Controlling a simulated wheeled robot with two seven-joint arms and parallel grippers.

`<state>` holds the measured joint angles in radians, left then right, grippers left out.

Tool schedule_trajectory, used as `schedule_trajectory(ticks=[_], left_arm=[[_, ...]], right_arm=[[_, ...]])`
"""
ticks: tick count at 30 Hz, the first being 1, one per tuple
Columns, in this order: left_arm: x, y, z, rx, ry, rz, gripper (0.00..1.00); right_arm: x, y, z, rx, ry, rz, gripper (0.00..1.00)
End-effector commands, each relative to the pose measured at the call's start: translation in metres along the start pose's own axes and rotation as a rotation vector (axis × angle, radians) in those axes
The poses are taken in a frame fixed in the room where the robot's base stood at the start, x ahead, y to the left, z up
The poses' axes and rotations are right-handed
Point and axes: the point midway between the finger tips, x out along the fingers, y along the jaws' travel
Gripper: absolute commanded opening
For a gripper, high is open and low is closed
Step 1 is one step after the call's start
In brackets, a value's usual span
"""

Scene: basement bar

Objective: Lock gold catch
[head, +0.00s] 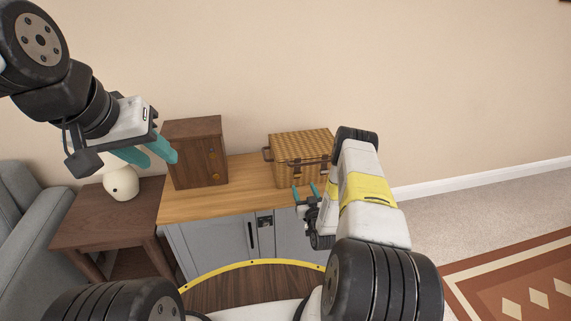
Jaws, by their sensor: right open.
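A dark brown wooden box (196,155) stands on the left part of the cabinet top. Two small gold pieces, an upper one (211,151) and a lower one (215,177), show on its front; they are too small to tell which is the catch or how it is set. My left gripper (161,160) has teal fingers a little apart and empty; in the picture it is just left of the box, overlapping its edge. My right gripper (305,189) is open and empty, with its fingers in front of the wicker basket in the picture.
A wicker basket (297,150) with dark straps stands right of the box on the wooden cabinet top (250,185). A brown side table (105,212) holds a round cream object (121,184). A grey sofa (30,235) is at left.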

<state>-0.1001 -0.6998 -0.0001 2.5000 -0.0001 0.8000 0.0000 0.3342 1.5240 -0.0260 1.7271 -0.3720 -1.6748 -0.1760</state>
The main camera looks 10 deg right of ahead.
Motion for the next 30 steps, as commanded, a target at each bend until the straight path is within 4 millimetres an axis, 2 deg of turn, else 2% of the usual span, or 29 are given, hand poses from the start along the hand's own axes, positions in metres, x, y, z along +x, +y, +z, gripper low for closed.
schedule_trajectory(ticks=[5, 15, 19, 27, 30], left_arm=[[0.0, 0.0, 0.0, 0.0, 0.0, 0.0, 0.36], [0.0, 0.0, 0.0, 0.0, 0.0, 0.0, 0.36], [0.0, 0.0, 0.0, 0.0, 0.0, 0.0, 0.36], [0.0, 0.0, 0.0, 0.0, 0.0, 0.0, 0.36], [0.0, 0.0, 0.0, 0.0, 0.0, 0.0, 0.36]], right_arm=[[0.016, 0.0, 0.0, -0.001, 0.007, 0.001, 0.58], [0.067, 0.0, 0.001, 0.0, 0.004, 0.0, 0.58], [0.075, 0.0, 0.0, 0.0, 0.003, 0.001, 0.58], [0.076, 0.0, 0.001, 0.001, 0.001, 0.001, 0.58], [0.076, 0.0, 0.001, 0.001, 0.002, 0.001, 0.39]])
